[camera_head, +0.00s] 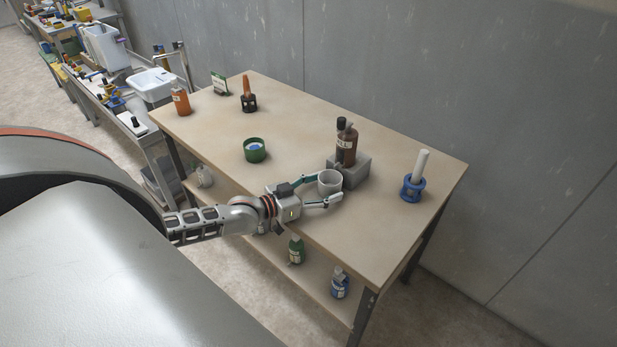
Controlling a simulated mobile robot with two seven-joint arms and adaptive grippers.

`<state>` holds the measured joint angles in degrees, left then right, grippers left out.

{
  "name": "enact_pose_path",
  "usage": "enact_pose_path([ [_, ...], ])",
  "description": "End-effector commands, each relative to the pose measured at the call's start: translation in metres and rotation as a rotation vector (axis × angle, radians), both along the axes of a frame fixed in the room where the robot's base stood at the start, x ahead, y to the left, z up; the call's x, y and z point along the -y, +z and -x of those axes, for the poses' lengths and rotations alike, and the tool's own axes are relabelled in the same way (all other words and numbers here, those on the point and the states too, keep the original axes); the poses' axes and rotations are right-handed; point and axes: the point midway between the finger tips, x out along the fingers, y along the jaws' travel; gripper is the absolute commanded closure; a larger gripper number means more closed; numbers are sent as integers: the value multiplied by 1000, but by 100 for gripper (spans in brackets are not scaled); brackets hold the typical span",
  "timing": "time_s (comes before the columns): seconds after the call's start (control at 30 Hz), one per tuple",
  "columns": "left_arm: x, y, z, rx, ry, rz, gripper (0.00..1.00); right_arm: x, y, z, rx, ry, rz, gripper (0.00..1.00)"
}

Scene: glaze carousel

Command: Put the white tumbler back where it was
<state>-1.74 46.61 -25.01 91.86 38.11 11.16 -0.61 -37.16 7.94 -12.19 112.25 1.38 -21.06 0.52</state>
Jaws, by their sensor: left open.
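The white tumbler (329,183), a pale open-topped cup, stands upright on the table near its front edge. My left gripper (326,191) comes in from the left at table height. Its jaws are open, with one finger on the far side of the tumbler and the other on the near side. Whether either finger touches it I cannot tell. The tumbler's lower near side is partly hidden by the near finger. My right gripper is not in view.
A grey block (355,171) with a brown bottle (346,148) stands close behind the tumbler. A green bowl (255,150) is to the left, a blue holder (412,188) with a white rod to the right. An orange bottle (181,101) stands far left. The table's centre is clear.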

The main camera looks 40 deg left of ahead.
Motion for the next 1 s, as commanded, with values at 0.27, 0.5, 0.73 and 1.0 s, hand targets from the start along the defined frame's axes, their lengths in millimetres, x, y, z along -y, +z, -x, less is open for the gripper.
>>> enact_pose_path([
  [0.27, -14, 3, 40, -7, -1, -1, 37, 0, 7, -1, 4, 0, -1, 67],
  [0.5, -27, 10, 76, -6, -1, -2, 37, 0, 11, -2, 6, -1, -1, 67],
  [0.73, -35, 14, 101, -4, -1, -1, 37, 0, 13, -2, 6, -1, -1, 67],
  [1.0, -39, 16, 109, -2, 0, -1, 37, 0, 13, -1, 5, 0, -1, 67],
])
